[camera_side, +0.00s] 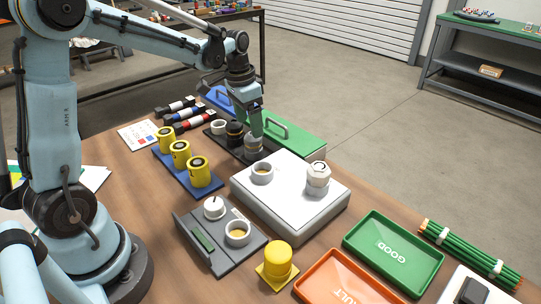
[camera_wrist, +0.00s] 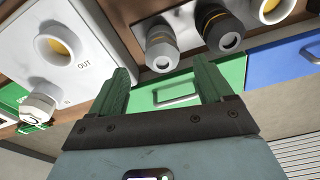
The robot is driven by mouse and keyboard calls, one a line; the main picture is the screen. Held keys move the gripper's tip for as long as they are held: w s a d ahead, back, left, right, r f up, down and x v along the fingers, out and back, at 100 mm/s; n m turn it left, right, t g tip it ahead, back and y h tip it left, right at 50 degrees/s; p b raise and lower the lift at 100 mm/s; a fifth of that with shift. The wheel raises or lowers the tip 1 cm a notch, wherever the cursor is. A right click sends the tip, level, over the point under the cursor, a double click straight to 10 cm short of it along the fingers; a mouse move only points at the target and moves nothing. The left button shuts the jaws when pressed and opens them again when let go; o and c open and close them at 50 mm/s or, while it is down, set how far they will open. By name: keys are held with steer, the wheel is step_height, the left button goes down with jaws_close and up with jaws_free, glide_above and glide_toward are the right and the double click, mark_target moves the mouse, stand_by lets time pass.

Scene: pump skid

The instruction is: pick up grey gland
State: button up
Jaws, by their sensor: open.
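The grey gland (camera_side: 253,146) stands on a dark tray at the back of the bench. In the wrist view the grey gland (camera_wrist: 161,48) lies ahead of the fingertips, roughly in line with the gap between them. My gripper (camera_side: 256,130) is just above the gland in the side view, partly covering it. My gripper also shows in the wrist view (camera_wrist: 164,68), its green fingers apart with nothing between them. Whether a finger touches the gland cannot be told.
A black gland (camera_side: 235,133) stands close beside the grey one, with a white ring (camera_side: 218,127) beyond. A green case (camera_side: 295,137) and a blue case (camera_side: 222,99) lie behind. The white pump block (camera_side: 285,197) is in front. Yellow cylinders (camera_side: 180,153) stand at left.

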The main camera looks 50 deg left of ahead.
steer(key=shift+w+f, duration=0.2)
steer(key=shift+f, duration=0.75)
steer(key=shift+w+f, duration=0.2)
steer(key=shift+f, duration=0.7)
steer(key=shift+w+f, duration=0.2)
steer(key=shift+f, duration=0.75)
steer(key=c, duration=1.3)
steer(key=shift+o, duration=0.2)
steer(key=shift+r, duration=0.15)
steer(key=shift+r, duration=0.55)
steer(key=r, duration=0.1)
steer(key=d+r, duration=0.1)
steer(key=r, duration=0.1)
steer(key=shift+s+d+r, duration=0.15)
steer(key=shift+s+r, duration=0.05)
steer(key=shift+r, duration=0.05)
steer(key=s+d+r, duration=0.3)
steer(key=d+r, duration=0.3)
steer(key=d, duration=0.4)
steer(key=shift+s+r, duration=0.15)
